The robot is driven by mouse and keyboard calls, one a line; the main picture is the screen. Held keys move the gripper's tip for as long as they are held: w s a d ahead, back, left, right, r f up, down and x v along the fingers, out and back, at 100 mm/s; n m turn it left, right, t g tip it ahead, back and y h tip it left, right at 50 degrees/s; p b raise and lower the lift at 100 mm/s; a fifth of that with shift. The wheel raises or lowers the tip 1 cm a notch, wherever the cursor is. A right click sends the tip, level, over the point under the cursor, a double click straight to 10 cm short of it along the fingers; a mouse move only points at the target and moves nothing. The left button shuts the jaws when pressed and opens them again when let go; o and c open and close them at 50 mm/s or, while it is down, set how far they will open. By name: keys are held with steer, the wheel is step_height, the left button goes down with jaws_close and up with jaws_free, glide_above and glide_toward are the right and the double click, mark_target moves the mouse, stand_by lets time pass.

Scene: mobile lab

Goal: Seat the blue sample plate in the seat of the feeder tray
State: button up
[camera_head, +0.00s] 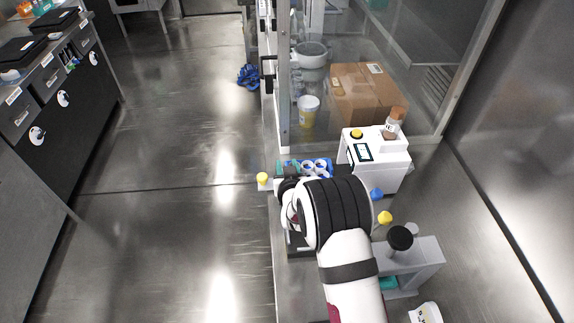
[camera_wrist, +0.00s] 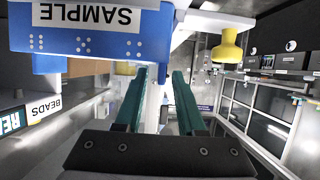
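The blue sample plate (camera_wrist: 30,62) shows at the top left of the wrist view, close to the camera.
A blue rack with white round cups (camera_head: 320,165) is just beyond my wrist. A yellow knob (camera_head: 262,178) stands left of it and also shows in the wrist view (camera_wrist: 228,48). A white device (camera_head: 388,165) and a grey stand (camera_head: 425,262) are at the right.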

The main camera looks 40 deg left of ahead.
steer(key=shift+r, duration=0.1)
steer(key=v, duration=1.2)
